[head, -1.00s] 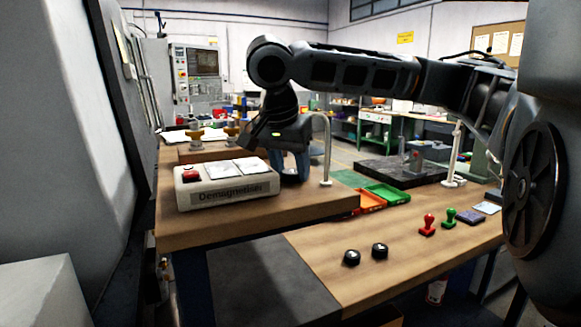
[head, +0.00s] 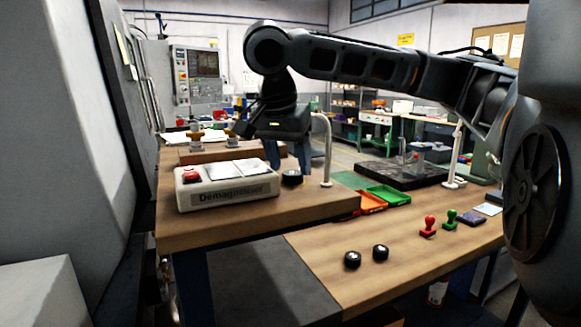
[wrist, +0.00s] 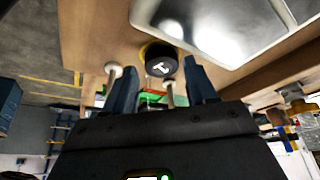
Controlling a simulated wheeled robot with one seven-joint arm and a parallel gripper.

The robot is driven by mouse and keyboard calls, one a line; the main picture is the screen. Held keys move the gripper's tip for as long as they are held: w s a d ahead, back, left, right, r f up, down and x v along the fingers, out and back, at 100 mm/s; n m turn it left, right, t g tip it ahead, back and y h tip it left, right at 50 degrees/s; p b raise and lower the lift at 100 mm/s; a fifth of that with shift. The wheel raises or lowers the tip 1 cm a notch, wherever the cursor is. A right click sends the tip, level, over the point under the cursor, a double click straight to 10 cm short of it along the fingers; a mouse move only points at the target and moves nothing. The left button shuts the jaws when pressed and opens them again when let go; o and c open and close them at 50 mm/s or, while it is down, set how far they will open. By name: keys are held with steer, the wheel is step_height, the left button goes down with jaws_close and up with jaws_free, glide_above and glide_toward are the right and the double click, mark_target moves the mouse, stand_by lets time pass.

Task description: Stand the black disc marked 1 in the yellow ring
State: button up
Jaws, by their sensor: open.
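The black disc marked 1 (wrist: 162,67) shows in the wrist view between my fingers, with its white mark visible. In the head view it (head: 291,178) sits on the raised wooden top, right of the Demagnetiser box. A thin yellow edge, the yellow ring (wrist: 145,48), shows along the disc's upper left side in the wrist view; the rest of the ring is hidden. I cannot tell how fully the disc sits within it. My gripper (head: 288,162) is open and empty just above the disc, one finger to either side.
The Demagnetiser box (head: 228,190) is close left of the disc. A white curved post (head: 327,150) rises close on the right. Two other black discs (head: 352,259) (head: 380,252) lie on the lower bench. Green and orange trays (head: 385,195) and stamps (head: 428,227) are further right.

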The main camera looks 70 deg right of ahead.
steer(key=v, duration=1)
steer(key=shift+d, duration=0.1)
